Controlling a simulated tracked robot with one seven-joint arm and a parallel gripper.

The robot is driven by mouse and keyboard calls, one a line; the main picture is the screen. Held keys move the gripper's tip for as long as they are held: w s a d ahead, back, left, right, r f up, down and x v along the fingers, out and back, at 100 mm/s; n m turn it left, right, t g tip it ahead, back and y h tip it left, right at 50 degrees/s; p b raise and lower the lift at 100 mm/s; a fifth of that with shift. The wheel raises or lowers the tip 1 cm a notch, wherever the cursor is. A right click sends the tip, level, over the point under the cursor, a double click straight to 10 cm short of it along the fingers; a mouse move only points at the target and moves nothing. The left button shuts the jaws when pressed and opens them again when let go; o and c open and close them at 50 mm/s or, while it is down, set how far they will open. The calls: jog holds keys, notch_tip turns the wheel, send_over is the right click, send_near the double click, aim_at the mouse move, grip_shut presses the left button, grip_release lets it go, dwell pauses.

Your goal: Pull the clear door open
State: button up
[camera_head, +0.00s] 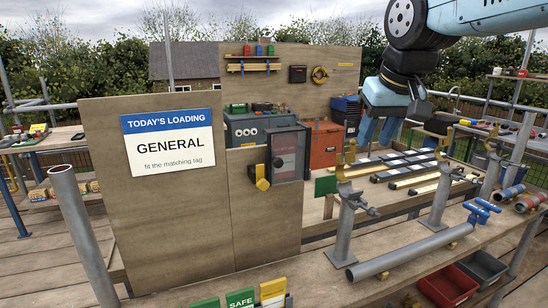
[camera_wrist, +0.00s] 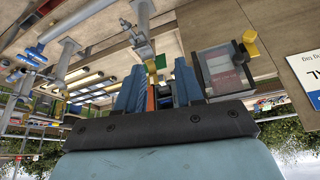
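The clear door (camera_head: 291,152) is the see-through front of a small dark-framed box on the wooden panel, right of the sign. It appears closed, and a pale label or sheet shows behind it. In the wrist view the door (camera_wrist: 222,70) shows upside down, right of my fingers. A yellow piece (camera_head: 262,178) sticks out beside the box's lower left; it also shows in the wrist view (camera_wrist: 250,44). My gripper (camera_head: 377,137) is up to the right of the box, apart from it, pointing down. In the wrist view its blue fingers (camera_wrist: 158,85) are spread with nothing held between them.
A sign (camera_head: 168,145) reading GENERAL is on the panel to the left. Grey posts with clamps (camera_head: 347,225) rise from the bench in front right. Toolboxes (camera_head: 325,143) stand behind the box. Red and grey bins (camera_head: 447,287) sit low at right.

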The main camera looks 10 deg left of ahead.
aim_at(279, 160)
jog(key=w+a+r+n+g, duration=0.1)
jog(key=a+r, duration=0.1)
jog(key=a, duration=0.6)
jog(key=w+a+r+n, duration=0.1)
jog(key=w+a+r, duration=0.1)
jog(key=a, duration=0.7)
jog(key=shift+y, duration=0.4)
jog(key=x, duration=1.4)
jog(key=shift+s+d+f, duration=0.1)
jog(key=shift+s, duration=0.15)
jog(key=shift+c, duration=0.3)
grip_shut()
